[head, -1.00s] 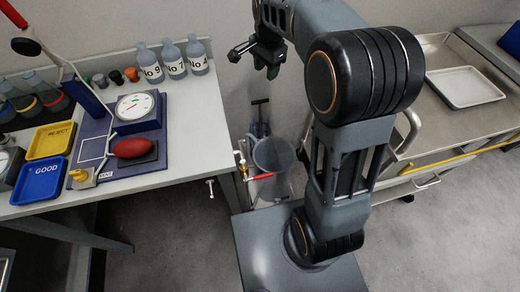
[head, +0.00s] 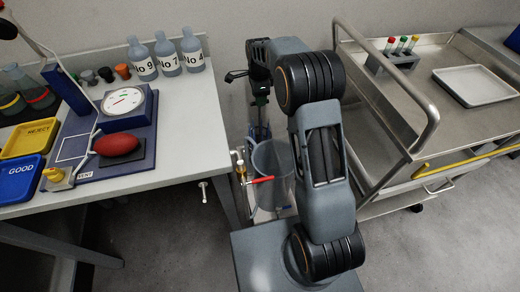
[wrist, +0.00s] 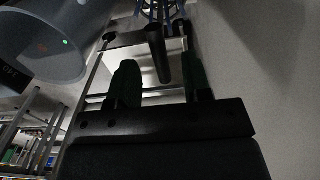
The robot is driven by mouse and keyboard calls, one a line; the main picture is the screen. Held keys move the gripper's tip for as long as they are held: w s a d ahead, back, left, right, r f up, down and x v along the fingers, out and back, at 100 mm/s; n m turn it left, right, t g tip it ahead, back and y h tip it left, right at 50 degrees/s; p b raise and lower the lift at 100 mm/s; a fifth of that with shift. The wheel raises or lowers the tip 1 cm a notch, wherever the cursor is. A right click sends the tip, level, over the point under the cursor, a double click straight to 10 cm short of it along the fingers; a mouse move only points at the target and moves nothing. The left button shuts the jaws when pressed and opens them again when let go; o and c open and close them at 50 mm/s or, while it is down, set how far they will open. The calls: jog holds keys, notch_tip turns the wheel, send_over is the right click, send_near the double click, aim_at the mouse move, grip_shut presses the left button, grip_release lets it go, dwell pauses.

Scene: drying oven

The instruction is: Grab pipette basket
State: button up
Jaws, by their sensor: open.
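The pipette basket appears to be the blue slender frame (head: 259,133) by the wall, just behind a clear cylinder; its upper part is hidden by my gripper in the head view. In the wrist view, blue bars (wrist: 158,9) show at the top edge, and a dark handle-like rod (wrist: 158,55) reaches between my fingers. My gripper (wrist: 160,85) is open, one dark green finger on each side of that rod. I cannot tell whether either touches it. In the head view my gripper (head: 261,97) points down above the blue frame.
The clear cylinder (head: 273,160) stands between the left bench (head: 185,110) and the steel cart (head: 440,110). A red-handled valve (head: 262,180) is at its front. The cart carries a tube rack (head: 392,62) and a white tray (head: 475,86). Its rail (head: 432,120) is close to my arm.

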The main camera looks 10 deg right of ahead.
notch_tip(320, 180, down, 5)
jog(key=shift+d+f+b, duration=0.1)
jog(key=shift+f+b, duration=0.1)
jog(key=shift+b, duration=0.55)
jog(key=shift+c, duration=0.3)
grip_shut()
